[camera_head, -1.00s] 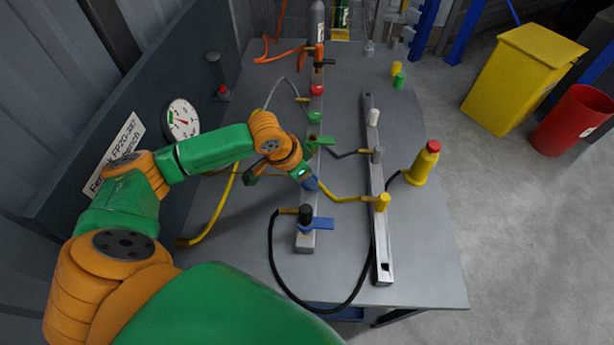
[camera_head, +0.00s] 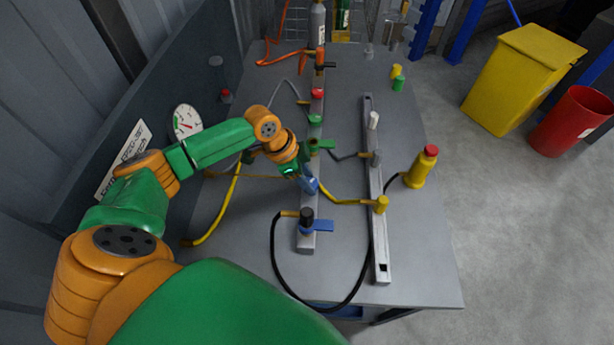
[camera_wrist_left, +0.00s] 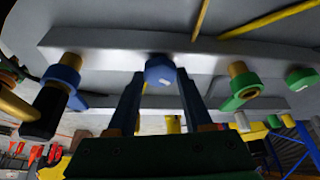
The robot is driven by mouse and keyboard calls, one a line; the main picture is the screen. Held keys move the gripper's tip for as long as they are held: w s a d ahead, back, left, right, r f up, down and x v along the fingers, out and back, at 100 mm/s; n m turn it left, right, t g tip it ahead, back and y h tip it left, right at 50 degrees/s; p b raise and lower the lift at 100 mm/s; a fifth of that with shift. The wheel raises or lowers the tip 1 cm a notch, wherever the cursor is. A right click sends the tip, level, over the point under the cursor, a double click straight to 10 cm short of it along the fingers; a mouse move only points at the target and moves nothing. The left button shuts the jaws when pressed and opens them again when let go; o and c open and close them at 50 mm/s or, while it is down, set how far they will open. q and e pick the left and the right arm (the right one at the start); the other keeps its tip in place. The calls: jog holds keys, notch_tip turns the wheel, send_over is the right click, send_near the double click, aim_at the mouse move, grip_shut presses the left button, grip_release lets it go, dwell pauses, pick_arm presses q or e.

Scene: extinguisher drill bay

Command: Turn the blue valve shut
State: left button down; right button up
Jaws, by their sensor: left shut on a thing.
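My left gripper (camera_head: 309,186) is low over the front half of the pipe rail (camera_head: 308,243). Its fingers are shut on a round blue knob (camera_wrist_left: 160,72) on that rail; in the head view the fingers largely hide this knob. Nearer the front of the rail is a blue lever (camera_head: 322,226) under a black cylindrical fitting with a black hose. This lever points right, across the rail, and the gripper is apart from it. The left wrist view also shows this blue lever fitting (camera_wrist_left: 62,75) left of the fingers. My right gripper is not in view.
A green lever (camera_head: 325,144) and a green knob (camera_head: 315,119) stand farther back on the rail. A yellow hose (camera_head: 345,201) passes close right of the gripper to a second rail (camera_head: 382,250). A gauge (camera_head: 187,121) is on the left panel. The table's front right is clear.

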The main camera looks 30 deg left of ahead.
pick_arm(q)
jog(key=shift+f+m+g+b, duration=0.15)
jog(key=shift+m+g+b, duration=0.25)
jog(key=shift+m, duration=0.5)
jog(key=m+g+b, duration=0.1)
jog(key=m, duration=0.1)
jog(key=shift+w+f+m+h, duration=0.1)
jog(key=shift+m+h, duration=0.2)
jog(key=shift+m, duration=0.1)
jog(key=m+g+b, duration=0.1)
jog(key=m+b, duration=0.1)
jog(key=m, duration=0.1)
jog(key=shift+w+b, duration=0.1)
jog(key=shift+b, duration=0.25)
jog(key=shift+m+g+b, duration=0.7)
jog(key=shift+m+b, duration=0.25)
jog(key=shift+m, duration=0.65)
jog(key=shift+c, duration=1.5)
grip_release()
jog(key=shift+w, duration=0.1)
jog(key=shift+r, duration=0.25)
